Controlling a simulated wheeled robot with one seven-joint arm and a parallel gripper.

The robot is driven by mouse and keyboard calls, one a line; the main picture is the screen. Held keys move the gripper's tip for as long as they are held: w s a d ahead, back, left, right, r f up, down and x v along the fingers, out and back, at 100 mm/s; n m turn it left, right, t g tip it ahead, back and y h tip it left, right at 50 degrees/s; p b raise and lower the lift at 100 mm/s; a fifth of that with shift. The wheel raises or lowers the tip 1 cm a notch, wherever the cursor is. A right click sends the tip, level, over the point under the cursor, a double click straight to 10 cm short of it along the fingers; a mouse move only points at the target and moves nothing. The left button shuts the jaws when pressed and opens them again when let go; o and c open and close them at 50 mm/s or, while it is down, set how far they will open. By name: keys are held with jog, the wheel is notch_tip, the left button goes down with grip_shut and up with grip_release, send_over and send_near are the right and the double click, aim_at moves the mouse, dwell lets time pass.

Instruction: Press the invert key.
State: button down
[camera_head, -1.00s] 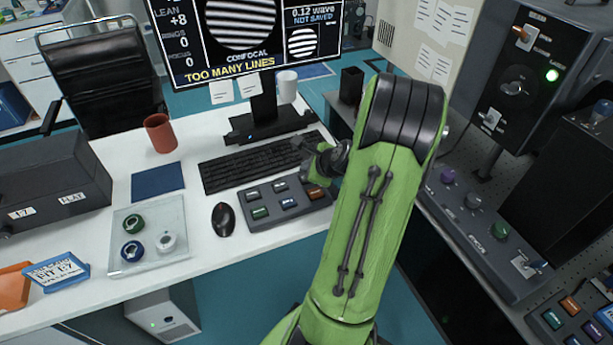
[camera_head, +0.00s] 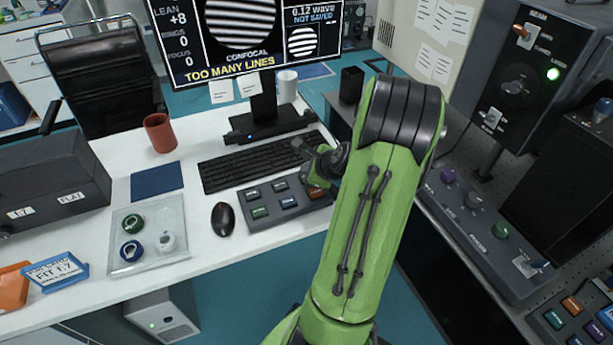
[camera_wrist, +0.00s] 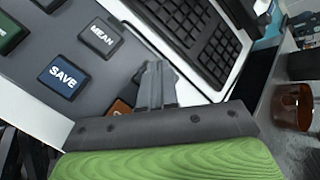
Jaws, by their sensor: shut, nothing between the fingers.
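The dark keypad (camera_head: 271,205) lies on the white desk in front of the keyboard, with two rows of coloured keys. In the wrist view, a blue SAVE key (camera_wrist: 62,77), a black MEAN key (camera_wrist: 101,38) and part of an orange key (camera_wrist: 120,108) show. No key label reading invert is legible. My gripper (camera_wrist: 153,68) is shut and empty, its fingertips over the keypad's end to the right of MEAN. The fingers cover the spot beside MEAN, and I cannot tell whether they touch a key.
The keyboard (camera_head: 262,162) lies just behind the keypad, and the mouse (camera_head: 223,219) to its left. A monitor (camera_head: 250,40) reads "TOO MANY LINES" and "NOT SAVED". A glass tray (camera_head: 190,246), a red mug (camera_head: 160,133) and a knob panel (camera_head: 480,225) stand around.

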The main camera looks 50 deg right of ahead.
jog(key=shift+f+b, duration=0.3)
jog(key=shift+f, duration=0.1)
dwell(0.4)
jog(key=shift+r+p, duration=0.85)
notch_tip(320, 180, up, 5)
jog(key=p, duration=0.4)
jog(key=shift+r+p, duration=0.1)
jog(key=shift+p, duration=0.3)
dwell(0.4)
